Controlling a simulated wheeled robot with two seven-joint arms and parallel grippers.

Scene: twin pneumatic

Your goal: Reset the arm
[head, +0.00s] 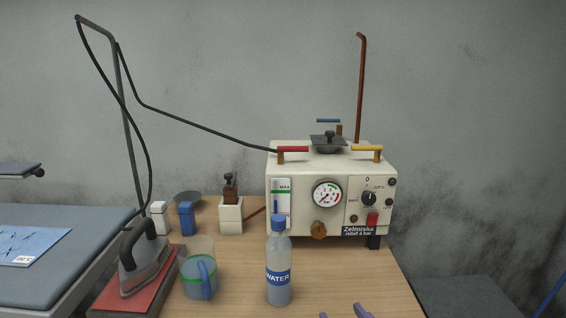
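A cream steam generator box (330,215) stands on the wooden table (350,278). It has a red lever (293,149), a yellow lever (367,148), a blue lever (328,120), a pressure gauge (327,194) and a black knob (369,198). An iron (146,264) rests on a red pad (130,295) at the left, with its black hose running to the box.
A water bottle (278,265) stands before the box, with a measuring jug (198,272) to its left. A white block with a brown top (231,214) stands behind. A grey ironing board (60,235) is at the left. The table's front right is clear.

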